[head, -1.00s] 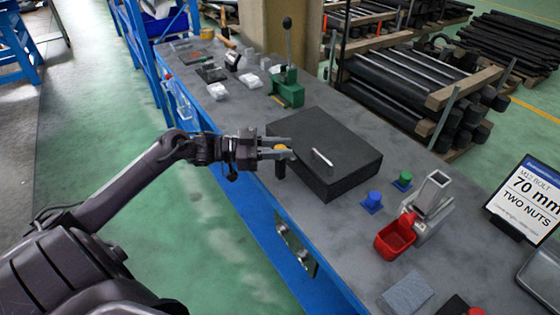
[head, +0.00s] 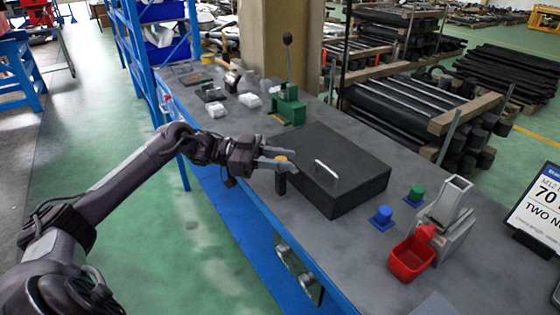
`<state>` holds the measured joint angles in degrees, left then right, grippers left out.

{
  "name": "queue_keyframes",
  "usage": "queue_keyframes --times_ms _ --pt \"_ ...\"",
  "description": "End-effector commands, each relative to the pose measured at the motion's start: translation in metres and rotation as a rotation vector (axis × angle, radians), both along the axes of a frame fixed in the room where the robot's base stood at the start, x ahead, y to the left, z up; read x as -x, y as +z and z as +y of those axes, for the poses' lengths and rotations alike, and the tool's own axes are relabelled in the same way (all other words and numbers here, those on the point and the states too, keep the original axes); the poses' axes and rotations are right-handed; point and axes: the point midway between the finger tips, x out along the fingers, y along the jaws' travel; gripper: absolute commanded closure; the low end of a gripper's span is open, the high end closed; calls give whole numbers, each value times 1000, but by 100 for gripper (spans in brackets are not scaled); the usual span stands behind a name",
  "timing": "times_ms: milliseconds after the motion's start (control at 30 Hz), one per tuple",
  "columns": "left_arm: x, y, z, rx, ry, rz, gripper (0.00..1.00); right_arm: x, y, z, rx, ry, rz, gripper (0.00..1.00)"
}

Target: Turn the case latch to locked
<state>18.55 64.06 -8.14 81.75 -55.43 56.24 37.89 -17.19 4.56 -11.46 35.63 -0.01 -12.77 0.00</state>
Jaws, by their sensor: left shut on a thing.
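A dark case (head: 345,180) lies closed on the grey workbench, with a pale bar handle (head: 326,169) on its lid. At its left front side is the case latch (head: 280,182), a black part with a yellow top that shows between my fingers. My left gripper (head: 284,164) comes in from the left and is shut on the latch, beside the case. The fingers partly hide the latch, so I cannot tell its exact angle. My right gripper is not in view.
A red bin (head: 411,257), a blue button piece (head: 382,217) and a green one (head: 414,195) stand right of the case. A green lever press (head: 288,107) stands behind it. A sign (head: 540,205) is at the right edge.

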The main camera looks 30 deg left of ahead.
Motion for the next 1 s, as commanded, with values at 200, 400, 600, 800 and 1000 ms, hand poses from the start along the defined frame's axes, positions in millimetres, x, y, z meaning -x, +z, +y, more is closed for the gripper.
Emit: queue_keyframes --times_ms 200,400,600,800,1000 --pt "0 1 0 0 0 -2 69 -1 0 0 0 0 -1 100" --pt "0 0 0 1 0 -1 51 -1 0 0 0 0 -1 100" --pt "0 0 0 0 1 -1 51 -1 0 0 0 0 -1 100" --pt "7 -3 19 -3 3 0 51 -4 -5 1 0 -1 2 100" --pt "20 -2 51 -4 3 1 51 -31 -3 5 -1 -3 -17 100"
